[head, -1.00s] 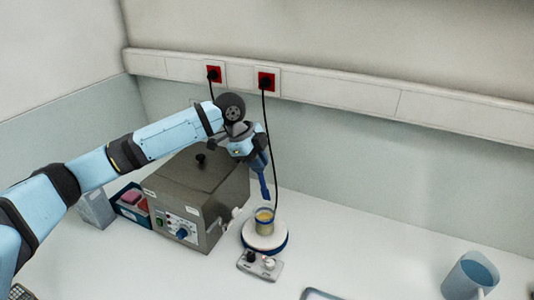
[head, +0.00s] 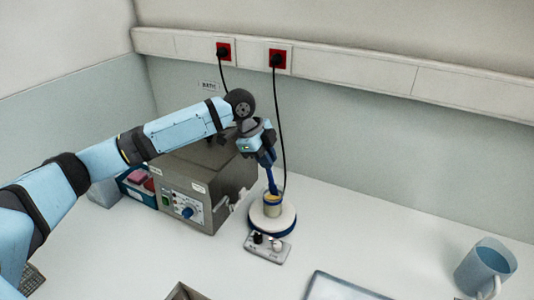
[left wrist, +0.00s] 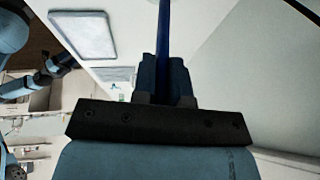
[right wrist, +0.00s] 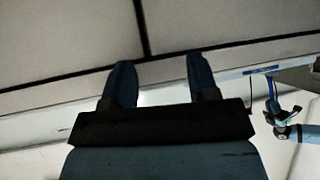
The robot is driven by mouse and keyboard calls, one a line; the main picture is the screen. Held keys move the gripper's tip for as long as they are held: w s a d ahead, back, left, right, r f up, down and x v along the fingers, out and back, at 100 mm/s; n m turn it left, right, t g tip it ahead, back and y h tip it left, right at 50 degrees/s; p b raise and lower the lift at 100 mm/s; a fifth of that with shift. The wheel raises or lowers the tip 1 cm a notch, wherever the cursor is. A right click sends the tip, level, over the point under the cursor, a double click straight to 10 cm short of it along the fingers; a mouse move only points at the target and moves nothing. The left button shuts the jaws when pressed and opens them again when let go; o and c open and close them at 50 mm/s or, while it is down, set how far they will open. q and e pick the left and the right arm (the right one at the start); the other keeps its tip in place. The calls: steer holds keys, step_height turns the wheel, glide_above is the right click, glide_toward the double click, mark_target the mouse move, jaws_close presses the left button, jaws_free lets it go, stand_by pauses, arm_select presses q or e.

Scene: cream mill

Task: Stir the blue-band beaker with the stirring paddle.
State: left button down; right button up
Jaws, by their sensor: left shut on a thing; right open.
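My left gripper (head: 266,155) is shut on the blue stirring paddle (head: 272,180), which hangs down nearly upright. In the left wrist view the closed fingers (left wrist: 166,72) grip the paddle's blue shaft (left wrist: 163,25). The beaker (head: 272,208), with yellowish cream in it, stands upright on the round white plate (head: 286,220). The paddle's lower end is at the beaker's mouth; how deep it reaches is hidden. The beaker's band is too small to make out clearly. My right gripper shows only in the right wrist view (right wrist: 160,82), open and empty.
A grey metal machine (head: 205,185) stands close left of the beaker, under my left arm. A small control box (head: 267,248) sits before the plate. A black cable hangs behind. A blue jug (head: 484,268) and a tray (head: 338,290) are to the right, with clear bench between.

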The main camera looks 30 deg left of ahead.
mark_target(267, 172)
arm_select(q)
step_height(267, 172, down, 2)
steer(key=shift+f, duration=1.35)
